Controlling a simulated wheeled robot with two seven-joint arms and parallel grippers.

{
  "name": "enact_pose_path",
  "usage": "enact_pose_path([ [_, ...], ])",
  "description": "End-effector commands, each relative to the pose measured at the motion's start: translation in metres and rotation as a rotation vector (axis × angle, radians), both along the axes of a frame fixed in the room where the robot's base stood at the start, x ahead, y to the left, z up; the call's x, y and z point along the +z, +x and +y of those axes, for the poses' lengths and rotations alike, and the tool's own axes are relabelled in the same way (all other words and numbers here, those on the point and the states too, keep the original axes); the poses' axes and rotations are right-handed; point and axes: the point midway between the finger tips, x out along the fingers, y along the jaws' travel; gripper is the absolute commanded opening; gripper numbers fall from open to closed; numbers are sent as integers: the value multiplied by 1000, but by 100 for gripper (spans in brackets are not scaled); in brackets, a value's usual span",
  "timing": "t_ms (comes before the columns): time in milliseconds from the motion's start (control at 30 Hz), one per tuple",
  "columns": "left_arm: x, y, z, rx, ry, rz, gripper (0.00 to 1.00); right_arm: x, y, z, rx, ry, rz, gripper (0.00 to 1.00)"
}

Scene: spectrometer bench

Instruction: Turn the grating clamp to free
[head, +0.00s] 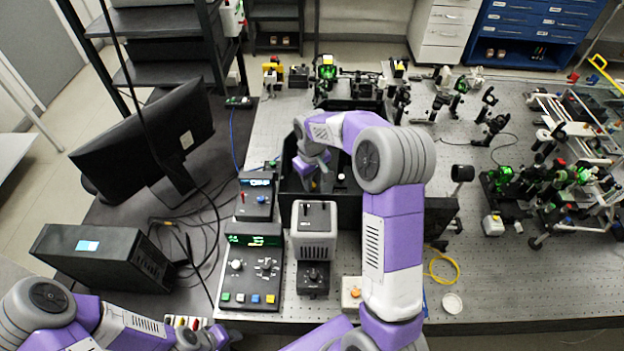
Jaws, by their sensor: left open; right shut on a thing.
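The open black box (349,214) of the spectrometer stands in the middle of the bench. My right arm reaches over and down into it. My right gripper (315,183) is inside the box, near its left side, shut on a small part there that I take to be the grating clamp. The hand and wrist cover that part, so its angle cannot be told. A small pale knob (340,178) shows just right of the gripper. My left gripper (218,338) is low at the bottom edge, open, away from the box and in front of the bench.
A control box with knobs and coloured buttons (251,266) and a grey lamp-like unit (313,240) stand in front of the black box. A monitor (150,140) and black case (103,256) are left.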

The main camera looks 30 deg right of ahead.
Motion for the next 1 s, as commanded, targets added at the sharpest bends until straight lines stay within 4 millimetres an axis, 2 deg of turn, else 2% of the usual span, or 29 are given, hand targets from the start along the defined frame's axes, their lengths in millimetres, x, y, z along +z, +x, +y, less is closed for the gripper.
enact_pose_path([
  [300,1,0,0,0,0,0,43,2,2,-1,99,-2,-6,0],
  [800,1,0,0,0,0,0,43,2,2,0,113,-2,-7,0],
  [833,1,0,0,0,0,0,43,2,2,-1,113,-2,-7,27],
  [967,1,0,0,0,0,0,43,2,1,0,113,-1,-5,47],
  [1000,1,0,0,0,0,0,43,1,1,0,113,-1,-5,48],
])
